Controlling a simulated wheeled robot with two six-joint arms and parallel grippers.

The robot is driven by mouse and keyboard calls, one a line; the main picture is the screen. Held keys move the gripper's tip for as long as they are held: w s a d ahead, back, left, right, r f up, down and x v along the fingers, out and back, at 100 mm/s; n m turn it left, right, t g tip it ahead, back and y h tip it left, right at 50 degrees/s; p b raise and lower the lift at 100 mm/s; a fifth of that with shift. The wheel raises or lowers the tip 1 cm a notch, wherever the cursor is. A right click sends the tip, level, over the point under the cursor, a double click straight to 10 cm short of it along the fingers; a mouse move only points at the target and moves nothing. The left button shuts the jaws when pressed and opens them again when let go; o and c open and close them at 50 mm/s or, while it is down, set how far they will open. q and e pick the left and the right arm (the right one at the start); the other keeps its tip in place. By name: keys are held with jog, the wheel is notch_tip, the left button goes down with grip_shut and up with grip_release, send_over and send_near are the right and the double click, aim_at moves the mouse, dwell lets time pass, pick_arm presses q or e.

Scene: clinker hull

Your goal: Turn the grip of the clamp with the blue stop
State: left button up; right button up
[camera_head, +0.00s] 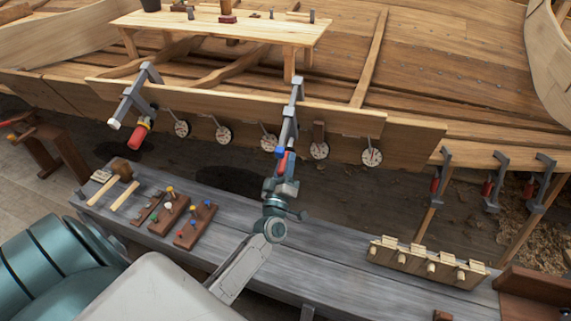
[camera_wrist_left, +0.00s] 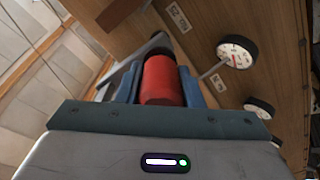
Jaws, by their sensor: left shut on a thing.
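The clamp (camera_head: 294,105) with the blue stop (camera_head: 280,152) is a grey metal clamp hooked over the edge of the hull plank, near the middle of the head view. Its red grip (camera_wrist_left: 162,80) shows in the left wrist view between two blue-grey fingers. My left gripper (camera_head: 286,170) is shut on this grip from below. In the head view the gripper hides most of the grip. My right gripper is not in view.
Another clamp (camera_head: 133,95) with a white stop and red grip hangs to the left. Several round dials (camera_head: 319,150) line the plank. Several clamps (camera_head: 440,175) hang at right. The grey bench (camera_head: 330,255) below carries tools, peg blocks and a wooden rack (camera_head: 425,262).

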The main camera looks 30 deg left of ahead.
pick_arm(q)
jog(key=shift+r, duration=0.1)
jog(key=o, duration=1)
jog(key=b+v, duration=0.3)
jog(key=v, duration=0.7)
jog(key=shift+s, duration=0.35)
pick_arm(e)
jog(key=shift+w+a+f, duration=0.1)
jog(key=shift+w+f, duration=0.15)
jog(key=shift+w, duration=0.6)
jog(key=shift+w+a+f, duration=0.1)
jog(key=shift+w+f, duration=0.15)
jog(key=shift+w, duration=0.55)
pick_arm(q)
jog(key=shift+d, duration=0.1)
